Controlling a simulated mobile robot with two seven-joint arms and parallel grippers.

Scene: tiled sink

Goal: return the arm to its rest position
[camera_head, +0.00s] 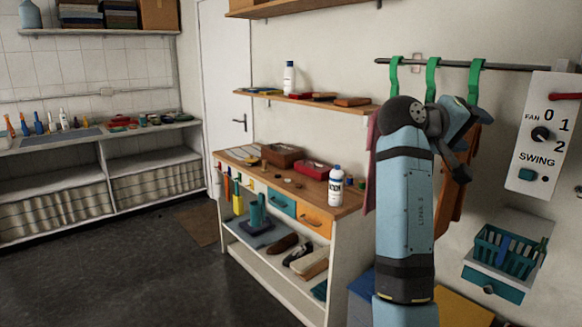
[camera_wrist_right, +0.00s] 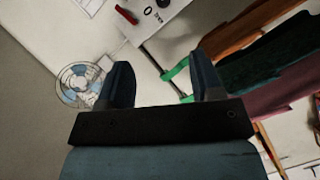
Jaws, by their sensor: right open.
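My right arm (camera_head: 405,200) stands up in the right of the head view, bent at the top in front of the wall rail. Its wrist end is folded to the right there, and the fingers are hard to make out. In the right wrist view my right gripper (camera_wrist_right: 163,82) is open, with two dark fingers apart and nothing between them. A green hook (camera_wrist_right: 176,70) and the rail show beyond the fingers. My left gripper is in neither view.
The rail (camera_head: 520,66) carries green hooks and hanging cloths (camera_wrist_right: 270,65) close to my arm. A fan switch panel (camera_head: 543,135) and a teal basket (camera_head: 510,252) are to the right. A workbench (camera_head: 345,210) stands left of the arm. The floor (camera_head: 130,275) at left is open.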

